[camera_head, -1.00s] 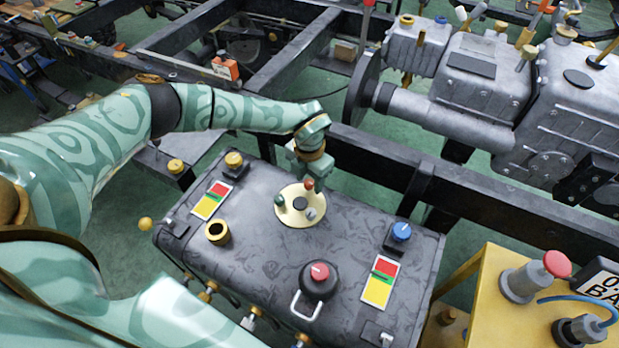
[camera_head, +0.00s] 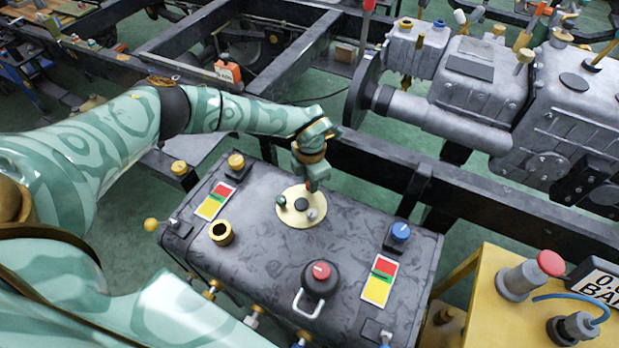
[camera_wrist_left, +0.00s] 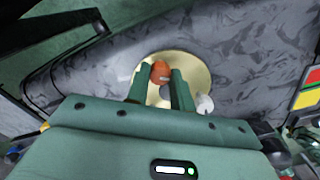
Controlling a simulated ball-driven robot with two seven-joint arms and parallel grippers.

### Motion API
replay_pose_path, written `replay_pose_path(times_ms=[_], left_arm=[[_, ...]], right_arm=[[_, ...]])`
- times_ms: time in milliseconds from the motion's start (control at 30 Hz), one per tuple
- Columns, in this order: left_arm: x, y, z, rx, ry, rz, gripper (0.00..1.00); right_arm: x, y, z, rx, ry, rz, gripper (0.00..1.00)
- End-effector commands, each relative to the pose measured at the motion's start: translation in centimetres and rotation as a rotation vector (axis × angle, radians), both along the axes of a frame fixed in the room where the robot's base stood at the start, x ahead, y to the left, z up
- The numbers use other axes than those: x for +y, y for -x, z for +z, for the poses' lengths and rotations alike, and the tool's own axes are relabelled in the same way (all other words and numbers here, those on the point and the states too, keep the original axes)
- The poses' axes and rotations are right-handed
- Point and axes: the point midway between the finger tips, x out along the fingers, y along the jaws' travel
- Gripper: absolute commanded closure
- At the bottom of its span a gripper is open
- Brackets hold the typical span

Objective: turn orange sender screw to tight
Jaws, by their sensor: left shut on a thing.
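The orange sender screw (camera_wrist_left: 160,72) stands on a round cream plate (camera_head: 294,220) on top of the dark tank. In the left wrist view the screw is between the fingertips of my left gripper (camera_wrist_left: 161,80), which is shut on it. In the head view my left gripper (camera_head: 313,183) reaches down over the back of the plate, and only a little of the screw shows below it. A green screw (camera_head: 281,201) and a whitish screw (camera_head: 313,214) stand on the same plate. The right gripper is not in view.
The tank top (camera_head: 250,250) also carries a brass filler neck (camera_head: 220,233), a black cap with a red top (camera_head: 320,280), a blue knob (camera_head: 400,232) and two red-yellow labels. A black frame rail (camera_head: 480,200) runs behind. A yellow stand (camera_head: 490,290) is at right.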

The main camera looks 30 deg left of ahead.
Motion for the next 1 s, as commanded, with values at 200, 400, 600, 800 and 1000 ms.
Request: replay_pose_path(times_ms=[200, 400, 600, 800, 1000], left_arm=[[0.0, 0.0, 0.2, -0.001, -0.001, -0.203, 1.00], [0.0, 0.0, 0.1, -0.001, -0.002, -0.393, 1.00], [0.0, 0.0, 0.1, -0.001, 0.000, -0.582, 1.00], [0.0, 0.0, 0.0, -0.001, -0.001, -0.748, 1.00], [0.0, -0.1, 0.0, -0.001, 0.000, -0.876, 1.00]], right_arm=[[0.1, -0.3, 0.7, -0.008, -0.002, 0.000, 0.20], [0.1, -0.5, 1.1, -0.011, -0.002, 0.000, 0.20], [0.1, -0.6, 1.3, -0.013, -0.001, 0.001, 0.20], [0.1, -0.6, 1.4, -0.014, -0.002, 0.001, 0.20], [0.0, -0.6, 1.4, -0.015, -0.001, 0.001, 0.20]])
